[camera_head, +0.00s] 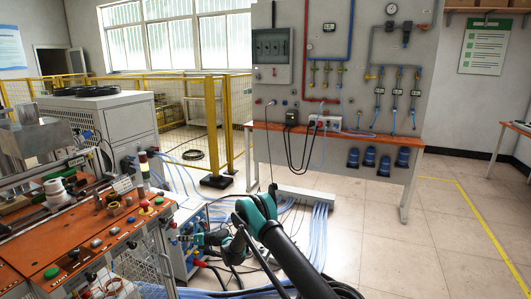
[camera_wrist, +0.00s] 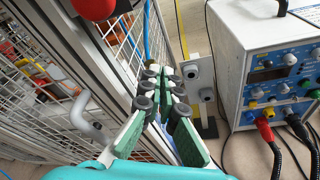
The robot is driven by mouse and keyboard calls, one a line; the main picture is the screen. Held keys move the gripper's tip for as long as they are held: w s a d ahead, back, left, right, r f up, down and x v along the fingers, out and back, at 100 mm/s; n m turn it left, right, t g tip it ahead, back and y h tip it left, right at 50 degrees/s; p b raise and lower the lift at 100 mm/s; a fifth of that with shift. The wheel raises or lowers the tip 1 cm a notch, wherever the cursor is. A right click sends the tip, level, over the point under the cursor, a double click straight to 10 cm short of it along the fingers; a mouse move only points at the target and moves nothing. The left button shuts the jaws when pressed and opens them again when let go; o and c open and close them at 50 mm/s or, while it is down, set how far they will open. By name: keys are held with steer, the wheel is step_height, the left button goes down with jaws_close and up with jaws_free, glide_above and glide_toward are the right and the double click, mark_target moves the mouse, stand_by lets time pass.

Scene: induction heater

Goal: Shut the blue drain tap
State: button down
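My gripper (camera_wrist: 162,74) reaches away from the wrist camera, with green fingers and black joints. Its tips lie close together, with a narrow gap seen between the fingers. In the head view my gripper (camera_head: 198,239) is low beside the orange-topped bench, near a blue-and-white instrument. I cannot make out the blue drain tap with certainty in either view. A blue hose (camera_wrist: 147,30) hangs just beyond the fingertips in the wrist view; whether they touch it is unclear. The fingers hide what lies directly behind them.
The instrument (camera_wrist: 268,75) with red and black plugs stands right of my gripper. A mesh guard with a grey handle (camera_wrist: 88,118) is at left. A red button (camera_wrist: 95,8) is above. Cables lie on the floor. Open floor (camera_head: 455,240) shows at right.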

steer(key=shift+w+r, duration=0.1)
steer(key=shift+w, duration=0.05)
steer(key=f+v, duration=0.1)
steer(key=v, duration=0.5)
steer(key=shift+s, duration=0.3)
steer(key=shift+s+a+r+n+t+h, duration=0.15)
steer(key=shift+a+n+t, duration=0.2)
steer(key=shift+a+n, duration=0.6)
steer(key=shift+s+a+r+n+t+h, duration=0.1)
steer(key=shift+s+a+n+t+h, duration=0.15)
steer(key=shift+a+n, duration=0.75)
steer(key=shift+s+a+r+n+t+h, duration=0.15)
steer(key=shift+a+n+t, duration=0.25)
steer(key=shift+a, duration=1.1)
